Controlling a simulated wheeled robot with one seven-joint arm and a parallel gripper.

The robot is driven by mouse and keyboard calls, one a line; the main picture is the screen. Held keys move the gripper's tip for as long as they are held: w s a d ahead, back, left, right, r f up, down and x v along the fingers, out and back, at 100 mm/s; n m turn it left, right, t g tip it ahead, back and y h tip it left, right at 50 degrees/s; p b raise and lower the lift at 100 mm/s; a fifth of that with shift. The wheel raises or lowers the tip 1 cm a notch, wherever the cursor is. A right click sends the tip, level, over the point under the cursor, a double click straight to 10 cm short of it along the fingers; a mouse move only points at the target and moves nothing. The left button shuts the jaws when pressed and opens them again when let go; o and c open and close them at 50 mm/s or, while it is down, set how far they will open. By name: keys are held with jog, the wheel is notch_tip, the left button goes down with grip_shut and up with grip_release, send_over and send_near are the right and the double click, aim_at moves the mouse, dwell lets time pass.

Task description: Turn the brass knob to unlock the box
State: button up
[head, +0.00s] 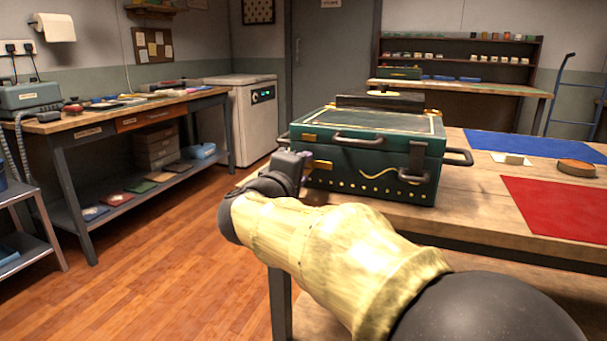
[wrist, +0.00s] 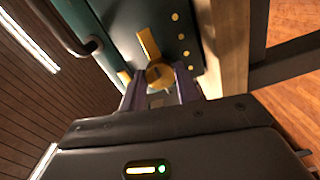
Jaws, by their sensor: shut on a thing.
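The green box (head: 375,150) stands on a wooden table, with dark handles, a dark latch and a row of brass studs along its lower front. In the wrist view the box's green face (wrist: 115,25) fills the upper middle. The brass knob (wrist: 160,74) sits on that face between my fingers. My gripper (wrist: 160,92) is shut on the knob, with one purple-grey finger on each side. In the head view my gripper (head: 297,165) reaches the left end of the box front; the knob is hidden there behind it.
A blue mat (head: 535,145), a red mat (head: 560,207), a small white block (head: 511,159) and a round brown item (head: 577,167) lie on the table (head: 470,200) right of the box. A workbench (head: 130,118) stands at left, with open wooden floor between.

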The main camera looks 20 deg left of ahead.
jog(key=o, duration=1)
jog(key=s+p, duration=0.1)
jog(key=s, duration=0.4)
jog(key=s+p, duration=0.1)
jog(key=s, duration=0.5)
jog(key=s+a+p, duration=0.1)
jog(key=s+p, duration=0.1)
jog(key=s, duration=0.4)
jog(key=shift+s+a+r, duration=0.1)
jog(key=shift+s+r, duration=0.05)
jog(key=shift+r, duration=0.1)
